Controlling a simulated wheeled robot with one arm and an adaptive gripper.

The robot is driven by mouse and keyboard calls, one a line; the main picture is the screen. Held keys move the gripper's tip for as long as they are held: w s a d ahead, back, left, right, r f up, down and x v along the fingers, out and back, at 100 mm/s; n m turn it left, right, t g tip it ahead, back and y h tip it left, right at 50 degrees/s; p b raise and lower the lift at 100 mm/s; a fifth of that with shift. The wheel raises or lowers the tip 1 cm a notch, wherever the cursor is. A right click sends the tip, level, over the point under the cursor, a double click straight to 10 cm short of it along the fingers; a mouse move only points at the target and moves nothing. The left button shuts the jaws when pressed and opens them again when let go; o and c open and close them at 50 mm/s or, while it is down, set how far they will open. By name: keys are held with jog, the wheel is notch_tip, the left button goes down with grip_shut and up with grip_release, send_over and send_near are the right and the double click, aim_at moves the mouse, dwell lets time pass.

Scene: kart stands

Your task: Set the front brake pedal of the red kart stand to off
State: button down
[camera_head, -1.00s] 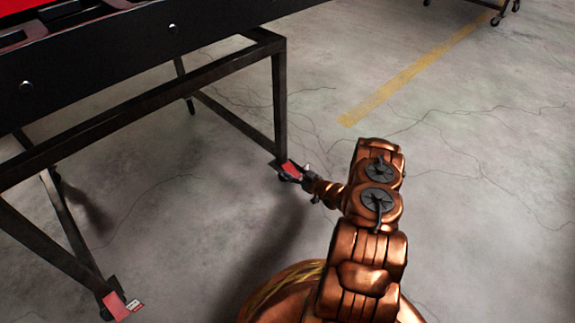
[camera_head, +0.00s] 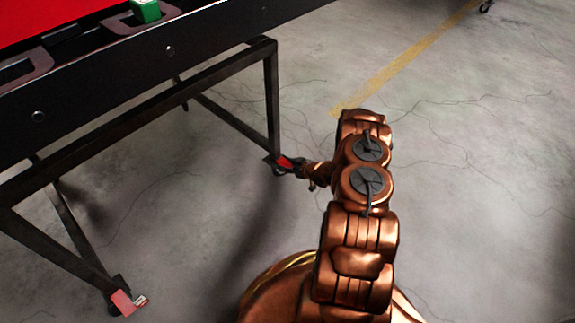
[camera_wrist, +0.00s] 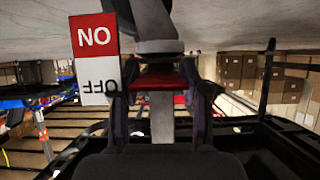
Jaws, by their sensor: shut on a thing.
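The red kart stand (camera_head: 222,71) is a dark metal frame with a red top. A small red brake pedal (camera_head: 285,161) sits at the foot of its right leg, by the caster. My gripper (camera_head: 293,165) reaches it from the right. In the wrist view, my gripper (camera_wrist: 162,98) has its two dark fingers on either side of the red pedal (camera_wrist: 163,81) and is shut on it. Beside it is a label (camera_wrist: 97,58) with a red ON half and a white OFF half. The pedal's exact tilt is hard to tell.
A second red pedal (camera_head: 122,302), with its own small label (camera_head: 140,301), is at the near left leg. A green block (camera_head: 147,11) lies on the stand's top. Bare concrete floor (camera_head: 455,190) is open to the right, with a yellow line (camera_head: 400,65).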

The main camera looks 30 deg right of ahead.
jog(key=c, duration=0.6)
grip_release()
jog(key=shift+o, duration=0.2)
jog(key=v, duration=1.2)
